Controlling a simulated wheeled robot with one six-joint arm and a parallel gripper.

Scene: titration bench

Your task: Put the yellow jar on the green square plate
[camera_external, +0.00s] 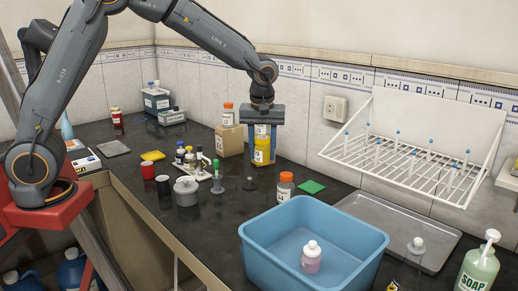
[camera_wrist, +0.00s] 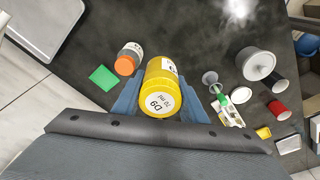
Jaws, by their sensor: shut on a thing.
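The yellow jar (camera_external: 262,152) is between the fingers of my gripper (camera_external: 263,140), which is shut on it. In the external view it is upright, near the cardboard box; I cannot tell whether it touches the bench. In the wrist view the yellow jar (camera_wrist: 160,88) shows its white label and round end between the blue fingers of my gripper (camera_wrist: 165,100). The green square plate (camera_external: 311,187) lies flat and bare on the bench, to the right of the jar. It also shows in the wrist view (camera_wrist: 103,77), left of the jar.
An orange-capped jar (camera_external: 285,187) stands between the yellow jar and the plate. A blue basin (camera_external: 347,243) with a small bottle is in front of the plate. A drying rack (camera_external: 400,160) hangs at right. A grey pot (camera_external: 187,192) and a vial rack (camera_external: 200,172) stand left.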

